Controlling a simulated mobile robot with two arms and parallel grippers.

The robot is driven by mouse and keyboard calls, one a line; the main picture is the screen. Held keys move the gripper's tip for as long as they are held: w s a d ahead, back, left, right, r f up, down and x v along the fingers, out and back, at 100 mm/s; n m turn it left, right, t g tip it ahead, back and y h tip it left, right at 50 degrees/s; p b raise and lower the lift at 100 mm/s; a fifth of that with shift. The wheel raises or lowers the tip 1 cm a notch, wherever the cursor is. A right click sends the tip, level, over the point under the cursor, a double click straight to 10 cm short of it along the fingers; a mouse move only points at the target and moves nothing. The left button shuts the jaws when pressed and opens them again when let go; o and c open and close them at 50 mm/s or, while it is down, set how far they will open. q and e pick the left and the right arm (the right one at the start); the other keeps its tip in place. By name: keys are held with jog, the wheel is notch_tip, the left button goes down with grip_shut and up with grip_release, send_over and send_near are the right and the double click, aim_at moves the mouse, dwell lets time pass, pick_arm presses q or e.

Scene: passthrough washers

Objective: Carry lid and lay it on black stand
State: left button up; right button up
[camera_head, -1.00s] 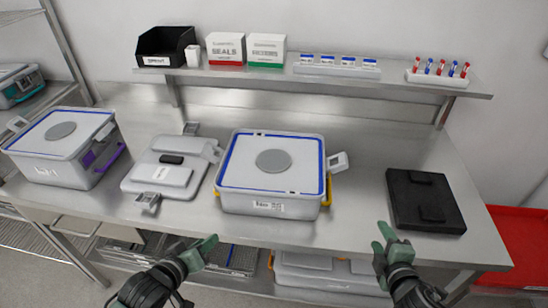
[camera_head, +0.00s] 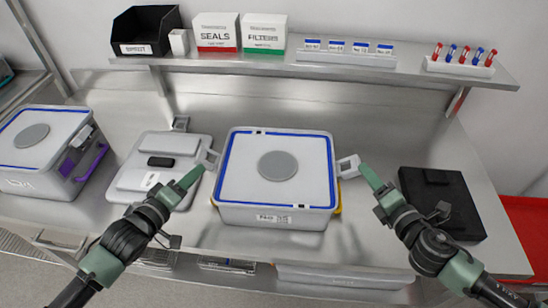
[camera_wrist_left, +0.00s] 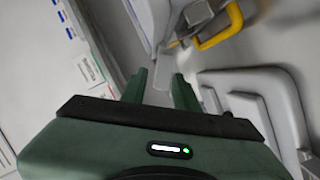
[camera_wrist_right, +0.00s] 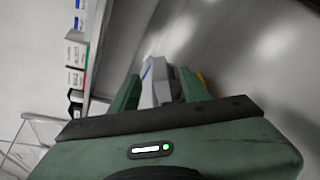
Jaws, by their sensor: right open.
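A pale grey lid with a blue border and a round grey disc (camera_head: 278,165) sits level on the middle box (camera_head: 256,214). Light tabs stick out at its right side (camera_head: 347,167) and left side (camera_head: 208,157). The black stand (camera_head: 438,200) is a flat block at the right, its front edge partly hidden by my right arm. My left gripper (camera_head: 196,174) is open near the left tab. My right gripper (camera_head: 366,173) is open at the right tab; in the right wrist view a light tab (camera_wrist_right: 157,82) shows between its fingers. I cannot tell whether either gripper touches.
A flat grey panel with latches (camera_head: 190,146) lies left of the middle box. Another blue-bordered box (camera_head: 30,150) with a purple handle stands further left.

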aim_at(359, 159)
pick_arm(q)
jog(key=shift+x, duration=3.75)
pick_arm(e)
jog(key=shift+x, duration=3.7)
pick_arm(q)
jog(key=shift+d, duration=0.1)
pick_arm(e)
jog(key=shift+r, duration=0.1)
pick_arm(q)
jog(key=shift+s+r, duration=0.1)
grip_shut()
pick_arm(e)
jog(key=c, duration=0.8)
grip_shut()
jog(key=shift+d, duration=0.1)
